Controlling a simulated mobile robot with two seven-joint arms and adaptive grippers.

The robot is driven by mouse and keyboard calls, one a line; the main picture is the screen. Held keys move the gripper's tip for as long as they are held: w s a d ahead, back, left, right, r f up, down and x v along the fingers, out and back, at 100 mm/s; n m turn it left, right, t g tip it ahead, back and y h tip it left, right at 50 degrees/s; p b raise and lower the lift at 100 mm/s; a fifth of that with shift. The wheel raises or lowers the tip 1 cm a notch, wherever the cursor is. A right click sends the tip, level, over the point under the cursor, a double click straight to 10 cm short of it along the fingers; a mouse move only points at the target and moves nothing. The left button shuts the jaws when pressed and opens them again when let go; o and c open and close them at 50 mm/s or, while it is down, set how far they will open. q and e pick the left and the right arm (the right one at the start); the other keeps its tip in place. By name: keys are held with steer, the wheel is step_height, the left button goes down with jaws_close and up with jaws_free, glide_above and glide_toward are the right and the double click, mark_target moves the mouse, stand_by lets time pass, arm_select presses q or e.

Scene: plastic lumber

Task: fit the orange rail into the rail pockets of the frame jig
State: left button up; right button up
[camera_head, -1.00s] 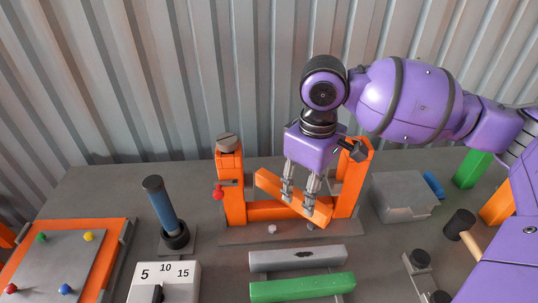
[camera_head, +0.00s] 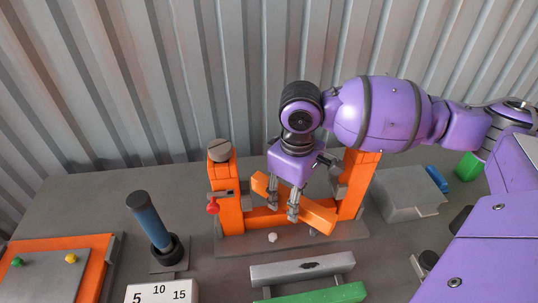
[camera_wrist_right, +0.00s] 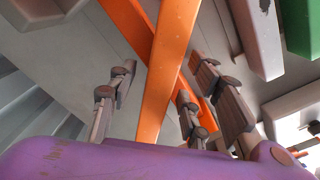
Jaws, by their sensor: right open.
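The orange rail (camera_head: 316,214) lies slanted across the frame jig (camera_head: 228,205), its left end higher in the picture and its right end lower. The jig has two orange uprights, a low orange crossbar (camera_head: 262,219) and a grey base (camera_head: 345,231). The rail crosses in front of the crossbar and is not lined up between the uprights. My right gripper (camera_head: 283,203) is open, pointing down, with its fingers around the left-middle part of the rail. In the right wrist view the rail (camera_wrist_right: 165,75) runs between the spread fingers (camera_wrist_right: 158,88). My left gripper is not in view.
A red knob (camera_head: 212,207) sticks out at the left upright. A blue-handled post (camera_head: 148,220) stands left of the jig. A grey block (camera_head: 405,193) lies to the right. Grey (camera_head: 300,268) and green (camera_head: 320,293) bars lie in front. A corrugated wall rises behind.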

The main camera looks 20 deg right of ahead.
steer(key=shift+f, duration=0.1)
jaws_close()
stand_by(0.4)
